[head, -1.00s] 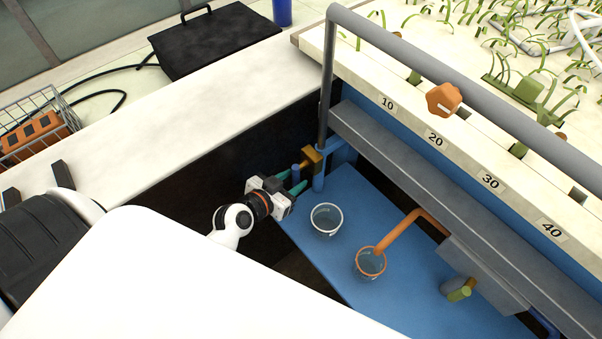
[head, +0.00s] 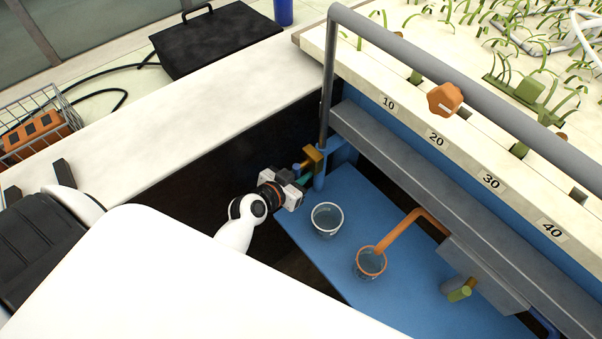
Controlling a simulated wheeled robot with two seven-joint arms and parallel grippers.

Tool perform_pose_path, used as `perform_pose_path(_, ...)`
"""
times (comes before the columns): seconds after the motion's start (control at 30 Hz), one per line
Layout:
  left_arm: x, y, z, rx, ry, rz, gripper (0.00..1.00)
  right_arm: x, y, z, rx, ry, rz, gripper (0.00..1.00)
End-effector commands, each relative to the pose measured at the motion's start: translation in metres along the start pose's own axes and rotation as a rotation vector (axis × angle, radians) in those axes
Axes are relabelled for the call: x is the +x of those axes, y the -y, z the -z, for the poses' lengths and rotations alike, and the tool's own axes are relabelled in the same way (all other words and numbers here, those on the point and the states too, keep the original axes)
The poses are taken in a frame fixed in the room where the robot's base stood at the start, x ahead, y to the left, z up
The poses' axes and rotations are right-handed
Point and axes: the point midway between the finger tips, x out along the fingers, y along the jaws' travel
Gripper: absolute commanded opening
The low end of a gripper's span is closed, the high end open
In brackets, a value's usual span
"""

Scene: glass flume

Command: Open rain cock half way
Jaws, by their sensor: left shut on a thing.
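The rain cock, a brass valve body (head: 313,156) with a blue lever (head: 297,167), sits at the foot of the grey upright pipe, just above the blue base. My left gripper (head: 301,176) comes in from the left and is shut on the blue lever. Its fingers and the lever overlap closely, so the exact grip is partly hidden. The grey rain pipe (head: 430,75) runs from the upright along over the soil tray. My right gripper is not in view.
A clear cup (head: 327,219) stands on the blue base (head: 345,270) near my gripper. An orange-rimmed cup (head: 370,262) stands under an orange spout (head: 412,228). A green-handled cock (head: 460,293) is farther right. An orange knob (head: 444,99) is by the rain pipe.

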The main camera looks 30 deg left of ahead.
Motion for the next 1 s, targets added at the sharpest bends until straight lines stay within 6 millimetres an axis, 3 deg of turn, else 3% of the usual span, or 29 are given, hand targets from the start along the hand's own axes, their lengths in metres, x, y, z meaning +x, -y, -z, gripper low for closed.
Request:
perform_pose_path(0.17,-0.001,0.001,-0.002,-0.029,-0.007,0.015,0.0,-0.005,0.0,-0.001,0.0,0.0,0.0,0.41)
perform_pose_path(0.5,-0.004,0.014,-0.002,-0.303,-0.064,0.129,0.0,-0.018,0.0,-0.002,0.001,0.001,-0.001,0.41)
perform_pose_path(0.87,-0.004,0.016,-0.002,-0.338,-0.07,0.14,0.0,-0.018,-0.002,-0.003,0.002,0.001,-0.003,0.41)
perform_pose_path(0.9,-0.004,0.016,-0.002,-0.338,-0.07,0.14,0.23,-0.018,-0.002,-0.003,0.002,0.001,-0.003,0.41)
perform_pose_path(1.0,-0.004,0.016,-0.002,-0.337,-0.07,0.14,0.39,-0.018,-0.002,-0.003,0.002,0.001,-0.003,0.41)
